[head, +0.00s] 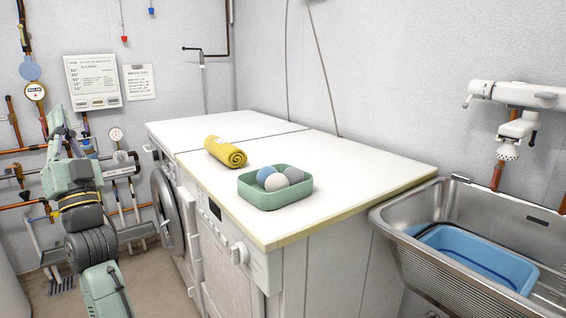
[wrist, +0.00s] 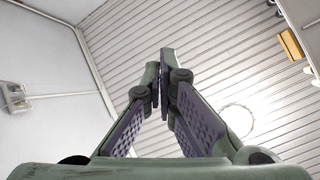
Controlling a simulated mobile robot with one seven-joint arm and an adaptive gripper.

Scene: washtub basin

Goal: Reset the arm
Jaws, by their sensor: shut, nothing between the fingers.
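My arm rises at the left of the head view, apart from the worktop. My gripper (head: 58,117) is at its upper end, in front of the wall with pipes. In the wrist view my gripper (wrist: 160,72) has its two fingers brought together at the tips, with nothing between them. The fingers point up toward a ribbed ceiling (wrist: 200,35).
A white worktop (head: 340,175) over the washing machines holds a green tray (head: 275,198) with several balls and a rolled yellow towel (head: 225,151). A steel sink (head: 400,222) with a blue basin (head: 480,255) stands right. Pipes and a gauge (head: 116,134) line the left wall.

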